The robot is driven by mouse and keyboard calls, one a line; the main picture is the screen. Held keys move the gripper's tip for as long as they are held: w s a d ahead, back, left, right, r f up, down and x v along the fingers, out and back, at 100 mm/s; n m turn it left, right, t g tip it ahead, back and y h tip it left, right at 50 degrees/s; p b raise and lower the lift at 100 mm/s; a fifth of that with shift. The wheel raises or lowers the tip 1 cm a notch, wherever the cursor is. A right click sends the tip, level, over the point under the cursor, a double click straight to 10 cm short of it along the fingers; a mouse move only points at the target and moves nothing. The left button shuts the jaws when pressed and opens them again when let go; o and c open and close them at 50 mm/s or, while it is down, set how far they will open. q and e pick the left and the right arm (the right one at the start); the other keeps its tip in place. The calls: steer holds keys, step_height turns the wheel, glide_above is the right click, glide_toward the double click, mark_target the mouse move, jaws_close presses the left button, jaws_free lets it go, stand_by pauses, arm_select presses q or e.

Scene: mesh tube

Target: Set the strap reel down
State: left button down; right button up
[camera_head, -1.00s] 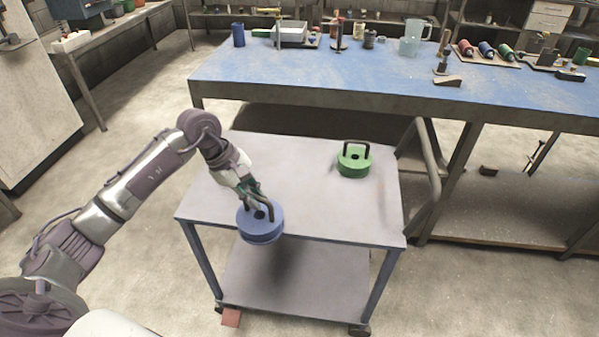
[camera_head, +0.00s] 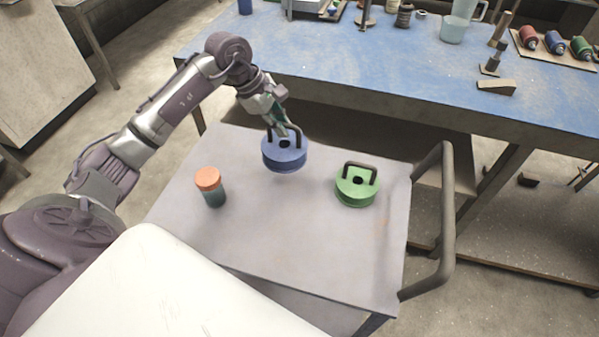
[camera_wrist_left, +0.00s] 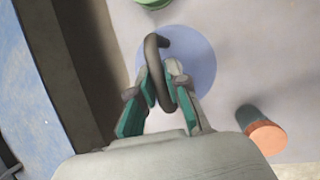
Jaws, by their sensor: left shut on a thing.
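The strap reel is a blue disc (camera_head: 284,156) with a dark handle, over the back part of the grey cart top (camera_head: 290,240). My left gripper (camera_head: 284,130) is shut on its handle. In the left wrist view, the fingers (camera_wrist_left: 160,100) close on the dark handle, with the blue disc (camera_wrist_left: 200,60) below. I cannot tell whether the reel touches the cart or hangs just above it. A green reel (camera_head: 357,188) with its own dark handle stands on the cart to the right. My right gripper is not in view.
A jar with an orange lid (camera_head: 209,185) stands on the cart to the left of the blue reel. The blue workbench (camera_head: 380,60) runs behind the cart. The cart's push handle (camera_head: 446,220) rises at its right. The cart's front part is clear.

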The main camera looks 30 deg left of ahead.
mark_target(284, 140)
arm_select(q)
steer(key=shift+w+f, duration=0.15)
step_height(284, 140, down, 9)
steer(key=p, duration=0.1)
steer(key=shift+s+f+p, duration=0.2)
steer(key=shift+s+p, duration=0.05)
steer(key=shift+p, duration=0.05)
steer(key=c, duration=1.2)
jaws_free()
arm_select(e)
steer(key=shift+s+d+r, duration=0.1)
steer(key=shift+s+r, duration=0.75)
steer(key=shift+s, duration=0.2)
arm_select(q)
steer(key=shift+o, duration=0.2)
